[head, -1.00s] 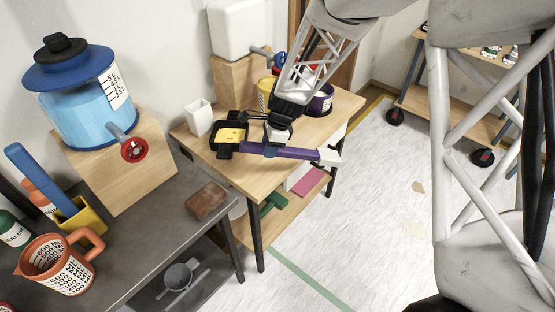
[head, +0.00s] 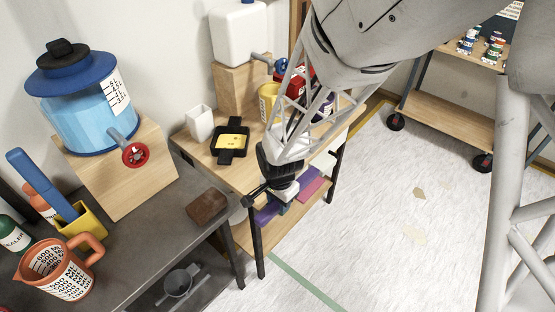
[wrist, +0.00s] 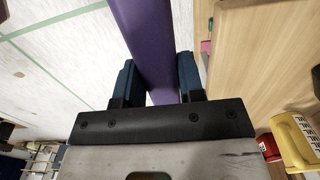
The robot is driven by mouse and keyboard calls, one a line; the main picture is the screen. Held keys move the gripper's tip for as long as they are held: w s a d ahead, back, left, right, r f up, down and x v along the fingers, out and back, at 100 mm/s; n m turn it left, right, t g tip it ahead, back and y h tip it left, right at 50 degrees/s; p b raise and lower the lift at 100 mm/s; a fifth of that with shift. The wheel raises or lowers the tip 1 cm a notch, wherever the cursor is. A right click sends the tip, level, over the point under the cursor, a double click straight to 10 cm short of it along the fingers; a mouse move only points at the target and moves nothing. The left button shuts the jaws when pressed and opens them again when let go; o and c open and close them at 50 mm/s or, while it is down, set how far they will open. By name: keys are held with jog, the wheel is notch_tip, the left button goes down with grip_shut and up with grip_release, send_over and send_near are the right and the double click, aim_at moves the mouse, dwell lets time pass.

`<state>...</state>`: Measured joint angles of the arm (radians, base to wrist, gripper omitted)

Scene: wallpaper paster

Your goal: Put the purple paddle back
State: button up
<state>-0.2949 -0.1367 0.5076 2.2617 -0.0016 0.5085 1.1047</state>
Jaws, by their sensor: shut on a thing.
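The purple paddle (wrist: 148,38) is between the two dark blue fingers of my gripper (wrist: 155,78) in the wrist view, and the gripper is shut on it. It runs away from the gripper toward the top of that view. In the head view my gripper (head: 284,193) is low at the front edge of the wooden table, and part of the purple paddle (head: 266,213) shows below the tabletop, near the lower shelf (head: 285,228). My arm and gripper hide much of the paddle. A pink paddle (head: 309,188) lies on the lower shelf.
A dark table leg (head: 254,240) stands near my gripper. The grey bench (head: 150,245) is to the left.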

send_near(262, 172)
jog(key=s+f, duration=0.3)
jog(key=s, duration=0.1)
jog(key=shift+s+d+f, duration=0.1)
jog(key=shift+d+f, duration=0.15)
jog(key=shift+f, duration=0.05)
dwell(0.4)
jog(key=shift+w+a+f, duration=0.15)
jog(key=shift+w+a, duration=0.05)
jog(key=shift+w, duration=0.5)
jog(key=shift+w+f, duration=0.15)
jog(key=shift+f, duration=1.4)
jog(key=o, duration=1)
